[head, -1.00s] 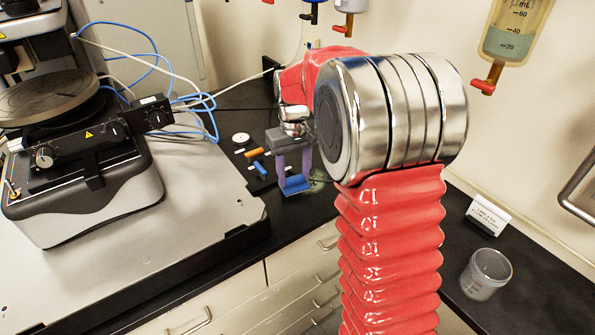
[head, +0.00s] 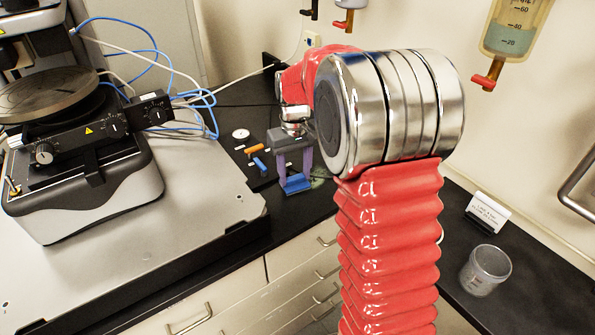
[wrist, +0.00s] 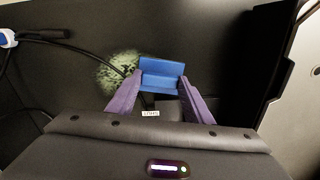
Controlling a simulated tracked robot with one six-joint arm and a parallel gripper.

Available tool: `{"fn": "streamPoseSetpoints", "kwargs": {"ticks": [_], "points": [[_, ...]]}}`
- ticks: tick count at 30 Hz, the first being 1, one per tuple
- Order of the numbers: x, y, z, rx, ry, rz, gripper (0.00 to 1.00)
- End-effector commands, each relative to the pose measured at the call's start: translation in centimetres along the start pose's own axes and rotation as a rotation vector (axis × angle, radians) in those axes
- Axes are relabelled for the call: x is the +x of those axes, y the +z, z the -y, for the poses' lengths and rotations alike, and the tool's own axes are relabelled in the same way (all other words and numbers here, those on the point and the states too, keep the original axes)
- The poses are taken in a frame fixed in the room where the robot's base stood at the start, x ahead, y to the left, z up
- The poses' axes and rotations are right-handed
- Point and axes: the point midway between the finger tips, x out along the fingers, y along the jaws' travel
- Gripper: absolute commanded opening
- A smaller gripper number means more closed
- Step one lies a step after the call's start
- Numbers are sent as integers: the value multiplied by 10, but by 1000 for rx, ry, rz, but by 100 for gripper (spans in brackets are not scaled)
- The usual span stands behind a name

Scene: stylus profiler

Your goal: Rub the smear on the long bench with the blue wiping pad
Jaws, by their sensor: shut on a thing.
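The blue wiping pad (head: 296,184) is held between the two purple fingers of my gripper (head: 295,170), down close to the black top of the long bench (head: 232,96). In the wrist view the blue pad (wrist: 161,74) spans the fingertips of my gripper (wrist: 160,90), which is shut on it. The smear (wrist: 121,72) is a pale greenish, speckled patch on the black bench, just left of the pad and partly hidden by it and a finger. In the head view only a bit of the smear (head: 319,176) shows, to the right of the pad.
A dark board with an orange piece (head: 254,149) and a blue piece (head: 260,164) lies left of my gripper. The profiler (head: 85,190) stands further left. A dark cable (wrist: 22,60) lies on the bench near the smear. A clear cup (head: 486,268) and a sign (head: 488,211) stand at right.

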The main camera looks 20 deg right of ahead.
Motion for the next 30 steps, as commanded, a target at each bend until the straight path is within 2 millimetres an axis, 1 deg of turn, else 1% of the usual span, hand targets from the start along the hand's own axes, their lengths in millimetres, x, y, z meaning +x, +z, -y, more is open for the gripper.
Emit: {"fn": "streamPoseSetpoints", "kwargs": {"ticks": [18, 30], "points": [[-2, -7, -36, 1, 0, 0, 21], [-2, -7, -38, 0, 0, 0, 21]]}}
